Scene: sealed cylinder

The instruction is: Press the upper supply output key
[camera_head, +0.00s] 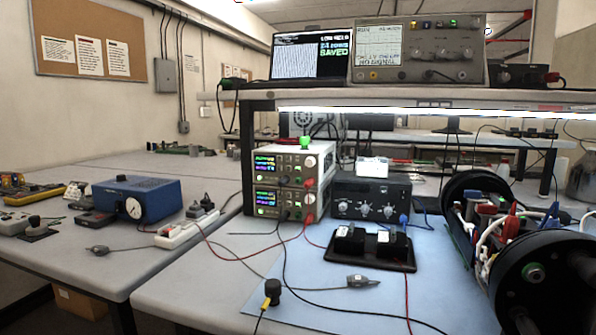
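Two bench supplies are stacked on the right-hand bench, near the middle of the picture. The upper supply (290,168) has a lit display with coloured digits, a knob and small keys on its front. Its output key is too small to tell apart. The lower supply (291,201) also has a lit display, and a bright green spot shows at its lower left. Red and black leads run from the front of the stack. A small green object (305,142) sits on top. My gripper is not in view, so nothing is seen near the upper supply's front.
A grey-black instrument (371,199) stands right of the stack, behind a black tray (370,250). An open black-ended cylinder (540,272) with wiring fills the right. Leads cross the blue mat (330,300). A power strip (187,230) and blue box (138,198) are left. A shelf (420,96) overhangs behind.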

